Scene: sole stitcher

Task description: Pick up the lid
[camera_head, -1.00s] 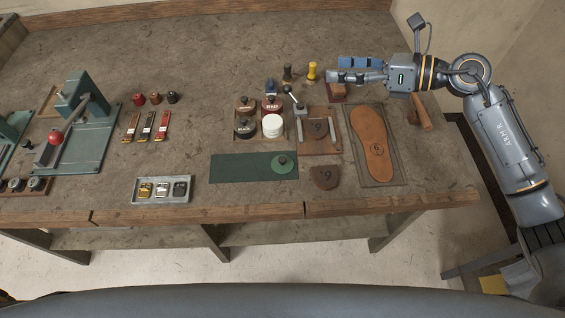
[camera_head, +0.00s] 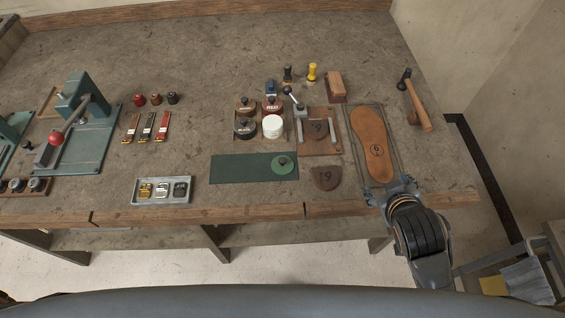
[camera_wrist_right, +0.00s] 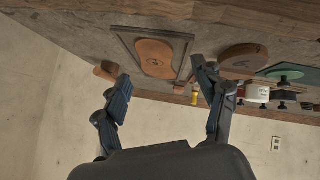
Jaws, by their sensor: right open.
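The lid (camera_head: 283,165) is a green disc with a dark knob. It lies on the right part of a dark green mat (camera_head: 232,168) near the table's front edge. An open white-topped jar (camera_head: 272,127) stands behind it among lidded jars. My right gripper (camera_head: 390,188) is at the front right of the table, by the near end of the sole board, well right of the lid and apart from it. In the right wrist view its fingers (camera_wrist_right: 164,75) are spread and empty, and the lid (camera_wrist_right: 291,73) shows at the far right. My left gripper is not in view.
A sole (camera_head: 375,145) lies on its board beside my right gripper. A leather heel piece (camera_head: 325,178) lies between gripper and lid. A lever press (camera_head: 318,130) stands behind it. A hammer (camera_head: 418,108) lies at the right edge, and a metal tray (camera_head: 162,199) stands left of the mat.

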